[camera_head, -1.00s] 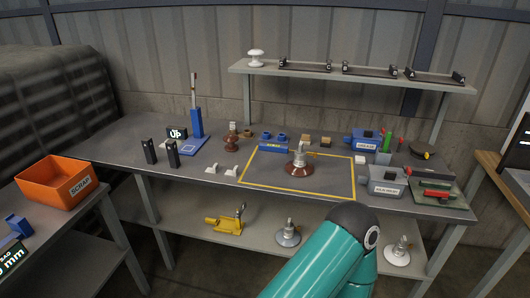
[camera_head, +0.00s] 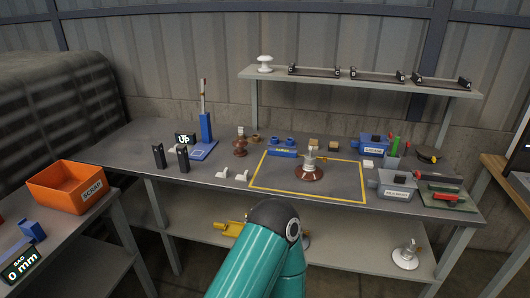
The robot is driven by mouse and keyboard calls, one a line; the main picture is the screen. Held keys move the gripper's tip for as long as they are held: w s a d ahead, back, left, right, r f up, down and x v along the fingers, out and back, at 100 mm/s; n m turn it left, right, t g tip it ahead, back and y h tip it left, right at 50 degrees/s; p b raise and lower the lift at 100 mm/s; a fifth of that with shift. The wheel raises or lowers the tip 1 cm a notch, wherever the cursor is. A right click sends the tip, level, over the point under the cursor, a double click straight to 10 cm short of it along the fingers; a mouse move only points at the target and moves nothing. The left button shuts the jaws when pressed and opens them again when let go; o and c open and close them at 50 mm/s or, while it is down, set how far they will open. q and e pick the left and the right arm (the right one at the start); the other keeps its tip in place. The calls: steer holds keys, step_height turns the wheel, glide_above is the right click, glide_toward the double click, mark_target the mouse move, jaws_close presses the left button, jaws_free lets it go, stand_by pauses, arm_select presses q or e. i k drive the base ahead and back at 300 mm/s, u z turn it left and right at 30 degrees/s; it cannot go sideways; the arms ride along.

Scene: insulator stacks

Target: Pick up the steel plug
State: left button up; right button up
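I cannot pick out a steel plug for sure at this size. A brown insulator disc with a metal cap (camera_head: 309,168) stands upright inside the yellow outline on the bench (camera_head: 333,229). A taller brown insulator (camera_head: 240,144) stands left of the outline. A small blue holder (camera_head: 283,153) sits at the outline's back left edge. One teal arm of mine rises from the bottom middle and hides part of the lower shelf. Neither gripper's fingers show.
An orange scrap bin (camera_head: 74,187) stands on the left table. A blue stand with an upright rod (camera_head: 206,130) is at the back left. A white insulator (camera_head: 406,256) is on the lower shelf. The outline's interior is mostly clear.

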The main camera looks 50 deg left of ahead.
mark_target(310, 155)
steer(key=u, duration=0.7)
steer(key=i, duration=1)
